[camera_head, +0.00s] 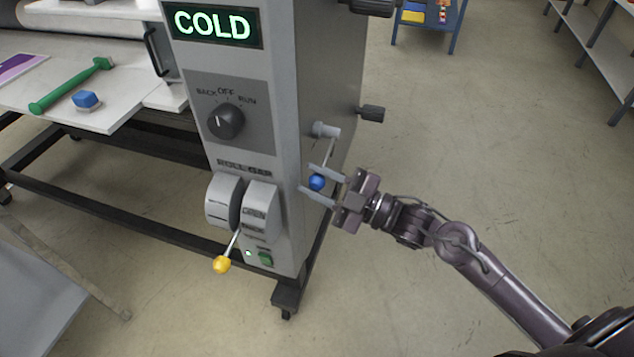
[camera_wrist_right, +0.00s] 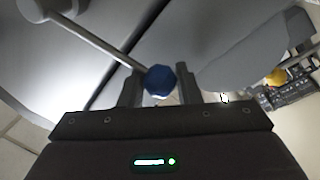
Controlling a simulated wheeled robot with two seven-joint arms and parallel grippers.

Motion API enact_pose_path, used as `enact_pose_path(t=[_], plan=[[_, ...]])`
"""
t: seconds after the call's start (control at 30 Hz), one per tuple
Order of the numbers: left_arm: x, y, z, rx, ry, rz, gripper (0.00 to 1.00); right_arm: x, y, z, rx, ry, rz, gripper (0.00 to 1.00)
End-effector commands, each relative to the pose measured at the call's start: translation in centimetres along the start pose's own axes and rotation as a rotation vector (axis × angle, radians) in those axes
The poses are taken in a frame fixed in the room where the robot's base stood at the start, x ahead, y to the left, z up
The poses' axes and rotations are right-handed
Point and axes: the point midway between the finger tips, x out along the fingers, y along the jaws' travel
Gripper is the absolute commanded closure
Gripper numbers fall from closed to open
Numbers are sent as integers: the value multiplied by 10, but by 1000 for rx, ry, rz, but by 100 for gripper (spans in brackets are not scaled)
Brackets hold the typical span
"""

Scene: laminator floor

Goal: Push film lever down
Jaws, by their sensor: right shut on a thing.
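The film lever is a thin grey rod (camera_head: 331,150) with a blue ball knob (camera_head: 316,182), on the right side of the laminator (camera_head: 268,90). The rod hangs from a round grey pivot (camera_head: 325,130), and its knob end is lower than the pivot in the head view. My right gripper (camera_head: 318,184) is shut on the blue knob, one finger on each side. In the right wrist view, the knob (camera_wrist_right: 160,80) sits between the fingers, and the rod (camera_wrist_right: 98,42) runs to the upper left. My left gripper is not in view.
A yellow-knobbed lever (camera_head: 222,264) sticks out of the laminator's front, below a dial (camera_head: 226,121) and a lit COLD display (camera_head: 212,25). A dark knob (camera_head: 372,113) juts from the side above my gripper.

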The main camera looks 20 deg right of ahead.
Motion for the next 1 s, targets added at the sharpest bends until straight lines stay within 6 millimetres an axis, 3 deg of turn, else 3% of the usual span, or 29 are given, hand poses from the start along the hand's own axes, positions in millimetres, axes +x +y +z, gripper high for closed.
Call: enact_pose_path(t=[0.3, 0.33, 0.47, 0.87, 1.0], plan=[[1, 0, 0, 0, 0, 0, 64, -2, -5, 5, 6, -13, -10, 100], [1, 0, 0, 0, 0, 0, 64, -2, -6, 6, 6, -14, -11, 66], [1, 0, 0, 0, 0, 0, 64, -2, -5, 6, 5, -14, -8, 50], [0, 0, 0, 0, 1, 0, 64, -1, -2, 3, 1, -8, -3, 50], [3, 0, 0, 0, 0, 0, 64, -10, -3, 4, 1, -9, -4, 50]])
